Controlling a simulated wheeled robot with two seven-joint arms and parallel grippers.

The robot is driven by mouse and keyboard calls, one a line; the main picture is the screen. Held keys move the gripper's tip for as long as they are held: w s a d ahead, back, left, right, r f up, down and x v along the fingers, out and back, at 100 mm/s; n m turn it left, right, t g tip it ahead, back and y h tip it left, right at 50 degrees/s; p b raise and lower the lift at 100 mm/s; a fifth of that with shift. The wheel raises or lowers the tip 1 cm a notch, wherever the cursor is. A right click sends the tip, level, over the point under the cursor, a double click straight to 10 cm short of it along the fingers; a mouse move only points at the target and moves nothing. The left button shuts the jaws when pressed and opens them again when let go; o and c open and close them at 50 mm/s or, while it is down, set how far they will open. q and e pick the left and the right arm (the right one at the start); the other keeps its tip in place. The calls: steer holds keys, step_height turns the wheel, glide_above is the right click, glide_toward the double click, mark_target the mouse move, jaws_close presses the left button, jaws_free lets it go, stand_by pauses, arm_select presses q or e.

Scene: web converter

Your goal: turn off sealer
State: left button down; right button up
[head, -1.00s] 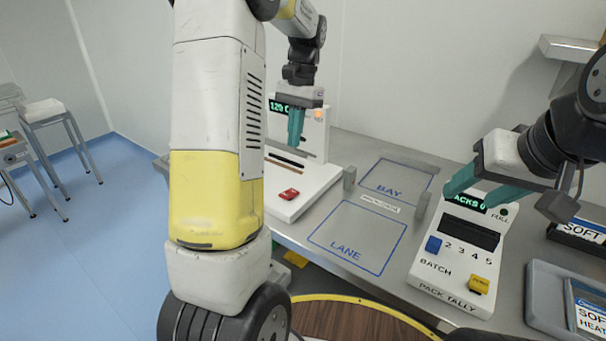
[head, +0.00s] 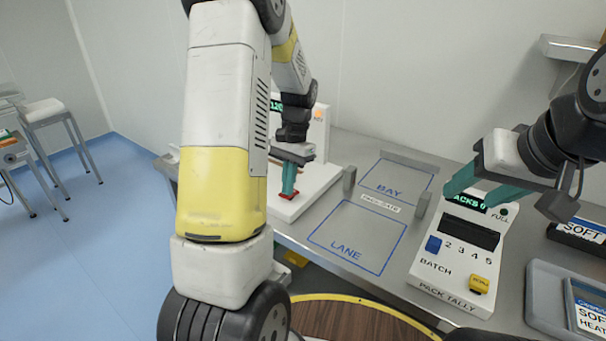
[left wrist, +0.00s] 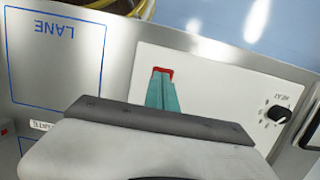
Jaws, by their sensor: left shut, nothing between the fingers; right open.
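The sealer is a white machine (head: 312,185) at the left of the bench, with a green display (head: 277,105) partly hidden behind my left arm. A red rocker switch (head: 286,195) sits on its front deck. My left gripper (head: 289,190) is shut and empty, pointing down with its teal fingertips over the red switch. In the left wrist view the fingertips (left wrist: 162,78) overlap the red switch (left wrist: 163,71) and hide most of it; whether they press it I cannot tell. My right gripper (head: 465,190) is open, above the pack tally's display.
The white pack tally box (head: 440,268) has a blue and a yellow button. The marked LANE (head: 355,238) and BAY (head: 395,180) areas are empty. A HEAT knob (left wrist: 278,113) is on the sealer deck. A grey tray (head: 545,290) is at right.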

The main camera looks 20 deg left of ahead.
arm_select(q)
steer(key=shift+s+f, duration=0.1)
stand_by(0.3)
steer(key=shift+s+a+f+t+h, duration=0.15)
steer(key=shift+s+f+t+h, duration=0.25)
steer(key=shift+t, duration=0.4)
steer(key=shift+w+d, duration=0.45)
steer(key=shift+w, duration=0.4)
steer(key=shift+r, duration=0.1)
steer(key=shift+w+r, duration=0.1)
steer(key=shift+r, duration=0.15)
step_height(320, 180, up, 14)
steer(key=shift+w, duration=0.35)
